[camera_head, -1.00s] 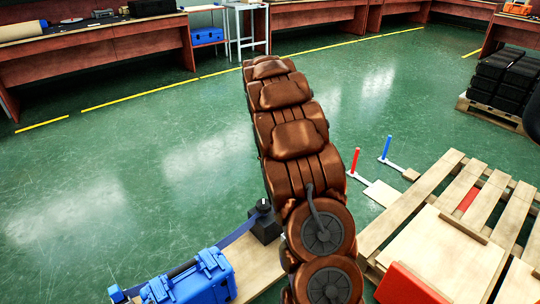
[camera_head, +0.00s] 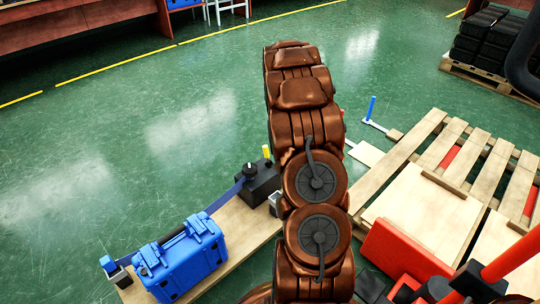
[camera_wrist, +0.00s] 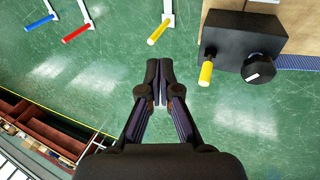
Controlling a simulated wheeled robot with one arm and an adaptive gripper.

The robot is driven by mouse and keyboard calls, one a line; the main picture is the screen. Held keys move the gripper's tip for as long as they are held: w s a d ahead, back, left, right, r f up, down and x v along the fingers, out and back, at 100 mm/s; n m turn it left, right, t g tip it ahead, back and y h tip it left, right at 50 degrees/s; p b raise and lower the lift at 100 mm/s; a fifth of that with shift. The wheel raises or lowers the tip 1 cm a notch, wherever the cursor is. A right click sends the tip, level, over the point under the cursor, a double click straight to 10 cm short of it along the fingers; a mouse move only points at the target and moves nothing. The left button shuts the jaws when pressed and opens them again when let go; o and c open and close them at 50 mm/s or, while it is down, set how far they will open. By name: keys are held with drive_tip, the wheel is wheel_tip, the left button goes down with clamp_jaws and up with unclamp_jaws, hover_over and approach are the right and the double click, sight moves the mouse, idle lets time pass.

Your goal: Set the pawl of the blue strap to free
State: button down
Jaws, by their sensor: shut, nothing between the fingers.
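The blue strap (camera_head: 225,196) runs from a black ratchet box (camera_head: 262,186) toward a blue case (camera_head: 183,262). A black knob (camera_head: 250,171) and a short yellow-tipped lever (camera_head: 267,152), apparently the pawl, stand on the box. In the wrist view the box (camera_wrist: 228,35), knob (camera_wrist: 260,68), yellow lever (camera_wrist: 206,74) and strap (camera_wrist: 297,62) are at the upper right. My gripper (camera_wrist: 160,72) is shut and empty, left of the yellow lever and apart from it. The head view hides my gripper behind my arm.
The box and case sit on a wooden board (camera_head: 235,232). Other handles on white stands, yellow (camera_wrist: 158,33), red (camera_wrist: 76,35) and blue (camera_wrist: 40,23), stand beyond my gripper. A wooden pallet (camera_head: 432,135) with red pieces lies at the right. Green floor is open at the left.

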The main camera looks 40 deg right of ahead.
drive_tip(key=s+d+f+t+h, duration=0.1)
drive_tip(key=s+d+f+t, duration=0.1)
drive_tip(key=s+d+f, duration=0.35)
drive_tip(key=m+t+y+b, duration=0.2)
drive_tip(key=t+b, duration=0.1)
drive_tip(key=t, duration=0.9)
approach(267, 152)
drive_tip(key=b+x, duration=0.3)
drive_tip(key=x, duration=0.2)
drive_tip(key=shift+w+f, duration=0.15)
drive_tip(key=shift+b+x, duration=0.55)
drive_tip(key=shift+x, duration=0.45)
drive_tip(key=shift+d+r, duration=0.1)
drive_tip(key=shift+r, duration=0.15)
